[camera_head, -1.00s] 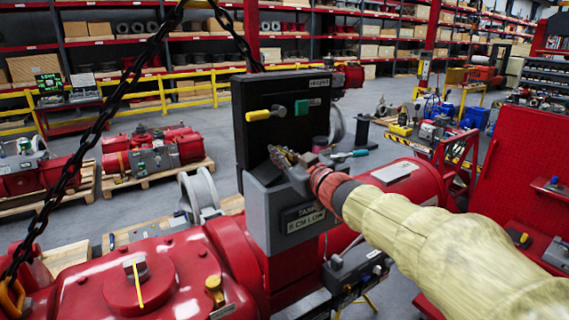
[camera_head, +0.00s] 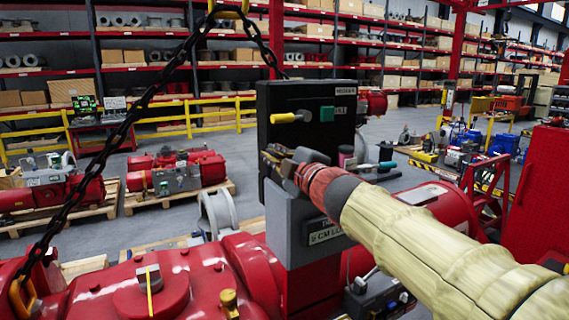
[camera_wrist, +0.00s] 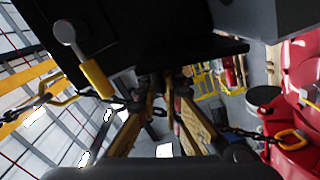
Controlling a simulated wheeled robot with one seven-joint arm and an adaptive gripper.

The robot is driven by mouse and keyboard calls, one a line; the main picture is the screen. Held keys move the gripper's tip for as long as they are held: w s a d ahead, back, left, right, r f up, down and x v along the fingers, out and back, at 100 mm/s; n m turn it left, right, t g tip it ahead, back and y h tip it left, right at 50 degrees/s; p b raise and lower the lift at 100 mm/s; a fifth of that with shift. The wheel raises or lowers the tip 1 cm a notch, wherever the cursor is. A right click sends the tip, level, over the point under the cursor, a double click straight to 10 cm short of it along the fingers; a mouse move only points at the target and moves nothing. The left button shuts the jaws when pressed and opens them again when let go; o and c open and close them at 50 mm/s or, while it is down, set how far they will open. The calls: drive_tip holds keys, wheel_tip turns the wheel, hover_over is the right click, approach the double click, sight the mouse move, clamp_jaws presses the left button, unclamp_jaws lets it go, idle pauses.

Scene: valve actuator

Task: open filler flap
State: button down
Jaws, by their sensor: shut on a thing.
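A black upright cabinet (camera_head: 308,118) with a yellow-handled lever (camera_head: 290,117) and a green button stands above a grey labelled box (camera_head: 290,220). My gripper (camera_head: 279,160) is low at the cabinet's front, above the grey box. In the wrist view, my gripper's fingers (camera_wrist: 158,84) meet at the edge of a dark plate (camera_wrist: 205,52), which I take to be the filler flap. They appear shut on this edge; the exact contact is in shadow. The yellow lever handle (camera_wrist: 97,78) is left of the fingers.
A red actuator body (camera_head: 180,282) fills the lower left. A black chain (camera_head: 125,125) hangs at the left, in front of the shelves. A red cylinder (camera_head: 430,205) lies behind my arm. A red pegboard (camera_head: 535,185) stands at the right.

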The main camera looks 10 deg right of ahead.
drive_tip(key=shift+s+a+f+n+b, duration=0.25)
drive_tip(key=shift+a+f+n+b, duration=0.2)
drive_tip(key=shift+a+n+b, duration=0.3)
drive_tip(key=shift+s+a+f+n+b, duration=0.2)
drive_tip(key=shift+a+f+n+b, duration=0.25)
drive_tip(key=shift+a+n+b, duration=0.3)
drive_tip(key=shift+a+f, duration=0.1)
drive_tip(key=shift+a, duration=0.05)
drive_tip(key=c, duration=2.2)
unclamp_jaws()
drive_tip(key=shift+s, duration=0.1)
drive_tip(key=shift+o, duration=1.4)
drive_tip(key=shift+r, duration=0.2)
drive_tip(key=shift+s, duration=0.1)
drive_tip(key=v, duration=1.1)
drive_tip(key=shift+s, duration=0.35)
